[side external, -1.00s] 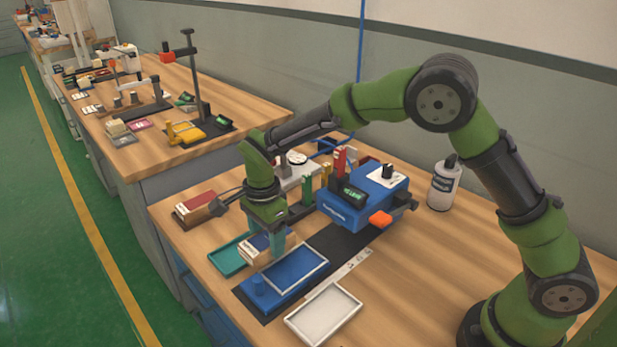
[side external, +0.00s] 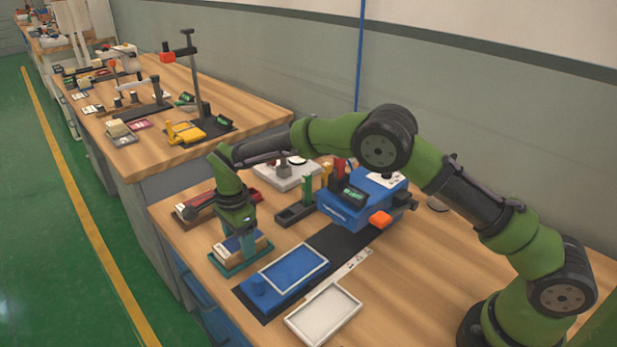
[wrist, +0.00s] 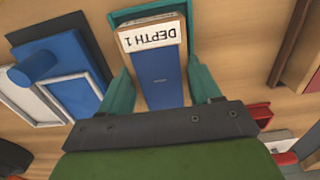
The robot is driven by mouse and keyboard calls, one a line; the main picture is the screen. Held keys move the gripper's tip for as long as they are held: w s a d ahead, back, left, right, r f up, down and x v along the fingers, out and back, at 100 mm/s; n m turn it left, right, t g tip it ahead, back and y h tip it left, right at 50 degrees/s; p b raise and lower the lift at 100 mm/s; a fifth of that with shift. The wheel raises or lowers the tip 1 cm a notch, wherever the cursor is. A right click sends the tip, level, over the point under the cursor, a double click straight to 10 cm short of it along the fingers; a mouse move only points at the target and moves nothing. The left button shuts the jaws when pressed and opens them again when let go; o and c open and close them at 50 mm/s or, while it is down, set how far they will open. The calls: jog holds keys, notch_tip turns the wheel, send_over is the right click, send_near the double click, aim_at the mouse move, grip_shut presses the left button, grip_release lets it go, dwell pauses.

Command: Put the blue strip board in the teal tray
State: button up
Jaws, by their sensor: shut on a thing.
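The blue strip board (side external: 227,245), with a blue top, tan sides and a white label, is gripped in my gripper (side external: 242,246). In the wrist view the board (wrist: 158,80) shows its "DEPTH 1" label between my two teal fingers. The teal tray (side external: 240,269) is directly under the board at the left front of the bench. In the wrist view its rim (wrist: 146,11) shows beyond the label end. The board looks in or just above the tray; I cannot tell whether it touches the tray floor.
A blue fixture with a white-rimmed recess (side external: 293,270) and a white tray (side external: 323,314) are to the right. A red-topped block (side external: 197,206) lies behind the tray. A blue machine (side external: 362,197) with an orange part stands further right.

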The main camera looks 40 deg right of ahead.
jog(key=shift+f, duration=0.15)
jog(key=o, duration=1.2)
